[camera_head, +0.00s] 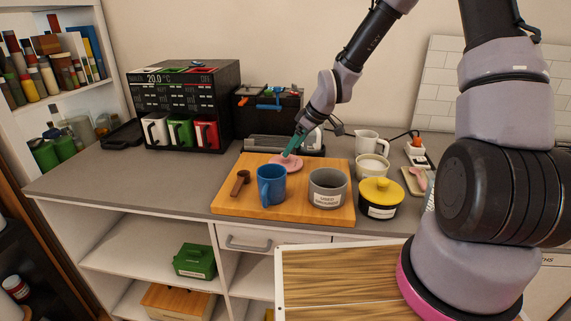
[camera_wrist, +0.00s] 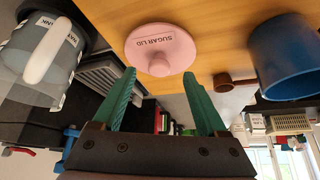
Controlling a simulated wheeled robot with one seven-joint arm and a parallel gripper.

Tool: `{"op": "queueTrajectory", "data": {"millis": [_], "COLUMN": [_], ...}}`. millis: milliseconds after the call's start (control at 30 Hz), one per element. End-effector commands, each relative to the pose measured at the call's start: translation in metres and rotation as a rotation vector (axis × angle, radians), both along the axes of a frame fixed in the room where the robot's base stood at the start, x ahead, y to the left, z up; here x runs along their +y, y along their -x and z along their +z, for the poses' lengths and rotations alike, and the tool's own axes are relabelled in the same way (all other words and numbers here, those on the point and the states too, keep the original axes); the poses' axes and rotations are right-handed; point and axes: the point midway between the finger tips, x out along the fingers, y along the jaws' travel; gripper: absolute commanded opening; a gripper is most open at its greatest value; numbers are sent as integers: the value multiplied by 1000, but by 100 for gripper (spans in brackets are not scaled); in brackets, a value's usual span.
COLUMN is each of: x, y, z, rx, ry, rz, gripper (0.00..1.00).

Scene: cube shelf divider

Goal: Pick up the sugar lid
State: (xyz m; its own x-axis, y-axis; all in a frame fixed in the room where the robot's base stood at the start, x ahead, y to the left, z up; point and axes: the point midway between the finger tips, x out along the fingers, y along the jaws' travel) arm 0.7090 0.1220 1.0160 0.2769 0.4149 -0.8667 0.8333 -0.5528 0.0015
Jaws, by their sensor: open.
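The sugar lid (camera_wrist: 163,47) is a round pink disc with a knob and a printed "SUGAR LID" label in the wrist view. It lies on the wooden board (camera_head: 230,202), and in the head view the pink lid (camera_head: 287,165) is behind the blue mug (camera_head: 271,187). My gripper (camera_wrist: 163,88) has its green fingers spread on both sides of the lid's knob, with nothing held between them. In the head view my gripper (camera_head: 292,151) is just above the lid, and its fingers partly overlap it. Whether they touch the lid, I cannot tell.
On the board are a grey labelled pot (camera_head: 327,190) and a brown scoop (camera_head: 240,183). To the right are a black pot with a yellow lid (camera_head: 379,190) and a white bowl (camera_head: 372,168). A grey toaster-like item (camera_head: 265,144) stands behind the board.

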Motion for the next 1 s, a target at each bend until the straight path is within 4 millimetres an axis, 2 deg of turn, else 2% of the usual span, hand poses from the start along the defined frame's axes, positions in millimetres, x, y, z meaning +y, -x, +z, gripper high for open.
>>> {"op": "queueTrajectory", "data": {"millis": [267, 567, 767, 800, 1000], "x": [18, 20, 20, 20, 20], "y": [-12, -15, -14, -14, -14], "z": [-34, -38, -38, -38, -37], "rx": [4, 1, 1, 1, 1], "ry": [0, 0, 0, 0, 0], "rz": [2, 0, 0, 0, 0], "gripper": [76, 76, 3, 0, 0]}}
